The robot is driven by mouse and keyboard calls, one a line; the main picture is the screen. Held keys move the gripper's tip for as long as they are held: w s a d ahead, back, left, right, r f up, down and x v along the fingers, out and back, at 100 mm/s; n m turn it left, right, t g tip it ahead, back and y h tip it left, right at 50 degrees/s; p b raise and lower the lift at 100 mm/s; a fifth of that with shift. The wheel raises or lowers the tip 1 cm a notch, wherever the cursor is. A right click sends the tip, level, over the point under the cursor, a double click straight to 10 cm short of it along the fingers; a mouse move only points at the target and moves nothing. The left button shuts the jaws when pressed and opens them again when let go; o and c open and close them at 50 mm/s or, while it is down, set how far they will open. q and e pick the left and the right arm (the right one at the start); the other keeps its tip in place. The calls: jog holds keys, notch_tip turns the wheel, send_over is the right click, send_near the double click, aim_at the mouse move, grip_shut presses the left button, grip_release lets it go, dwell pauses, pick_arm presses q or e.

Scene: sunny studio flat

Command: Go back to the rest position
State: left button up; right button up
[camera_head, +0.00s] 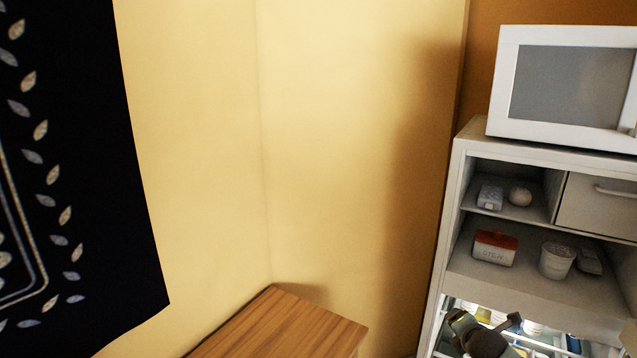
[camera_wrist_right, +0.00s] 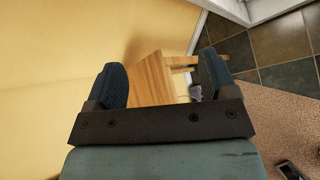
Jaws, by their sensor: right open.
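My right gripper (camera_head: 487,326) shows at the bottom right of the head view, in front of the lower part of the white shelf unit. In the right wrist view my right gripper (camera_wrist_right: 163,68) has its two dark fingers wide apart, with nothing between them. Past the fingers lies a wooden table (camera_wrist_right: 150,80), at a distance. My left gripper is in neither view.
The white shelf unit (camera_head: 450,215) stands at the right with a microwave (camera_head: 570,85) on top. Its shelves hold a red-lidded box (camera_head: 494,248) and a white cup (camera_head: 556,260). The wooden table (camera_head: 290,325) is at bottom centre. A dark patterned cloth (camera_head: 90,170) hangs at left.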

jog(key=s+a+f+m+y, duration=0.1)
jog(key=s+a+f+m, duration=0.4)
jog(key=s, duration=0.4)
jog(key=s+a+f+m+y, duration=0.2)
jog(key=s+a+f+m, duration=0.25)
jog(key=s, duration=0.45)
jog(key=s+a+f+m+y, duration=0.1)
jog(key=s+a+f+m, duration=0.4)
jog(key=s, duration=0.5)
jog(key=s+m, duration=0.7)
jog(key=s, duration=0.4)
jog(key=shift+s+a+f+g+y, duration=0.25)
jog(key=shift+a+f+g+y, duration=0.05)
jog(key=shift+a+f, duration=0.1)
